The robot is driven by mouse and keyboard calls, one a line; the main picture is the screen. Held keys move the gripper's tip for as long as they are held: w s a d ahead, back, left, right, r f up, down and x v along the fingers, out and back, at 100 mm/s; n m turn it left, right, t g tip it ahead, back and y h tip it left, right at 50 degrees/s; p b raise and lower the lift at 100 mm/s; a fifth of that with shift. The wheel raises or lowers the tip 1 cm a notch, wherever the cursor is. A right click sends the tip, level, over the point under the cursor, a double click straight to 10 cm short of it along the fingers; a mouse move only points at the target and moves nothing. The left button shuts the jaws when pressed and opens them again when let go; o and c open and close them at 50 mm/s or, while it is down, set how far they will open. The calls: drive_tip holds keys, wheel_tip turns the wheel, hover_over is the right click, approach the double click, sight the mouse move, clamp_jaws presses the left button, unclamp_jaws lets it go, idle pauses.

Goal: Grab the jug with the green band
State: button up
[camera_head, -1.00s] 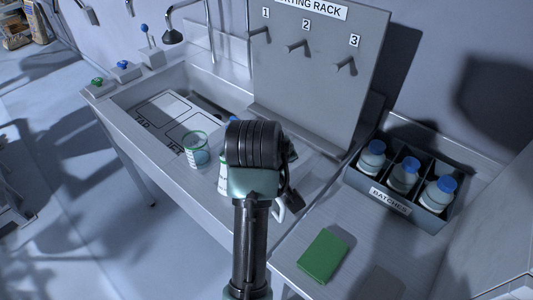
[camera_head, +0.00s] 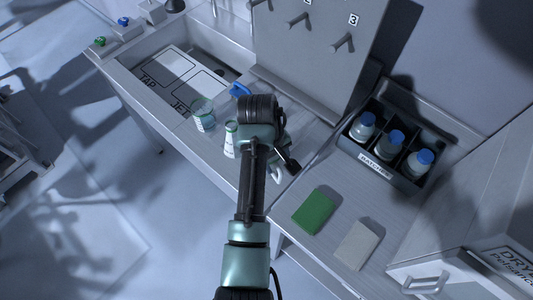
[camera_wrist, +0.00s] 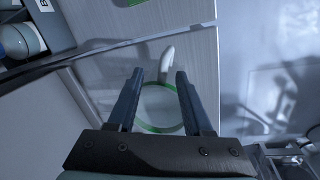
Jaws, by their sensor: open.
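In the wrist view the jug (camera_wrist: 160,127) shows from above as a pale round vessel with a green ring and a white handle (camera_wrist: 167,64). My gripper (camera_wrist: 159,75) is open, with one finger on each side of the jug in this view. The handle shows between and just beyond the fingertips. I cannot tell the height gap or whether they touch. In the head view my arm covers most of the jug; a white piece with green (camera_head: 230,140) shows left of it, and a white handle (camera_head: 276,172) shows right of it.
A clear cup with green marks (camera_head: 203,116) stands left of my arm, near the sink (camera_head: 125,62). The batches crate (camera_head: 405,182) with blue-capped bottles, a green sponge (camera_head: 314,211) and a beige block (camera_head: 356,245) are at right.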

drive_tip(key=shift+w+d+f+p, duration=0.15)
drive_tip(key=shift+f+p, duration=0.2)
drive_tip(key=shift+f, duration=1.1)
drive_tip(key=shift+w+d+f+p, duration=0.15)
drive_tip(key=shift+f+p, duration=0.2)
drive_tip(key=shift+f, duration=1.1)
drive_tip(key=shift+s, duration=0.1)
clamp_jaws()
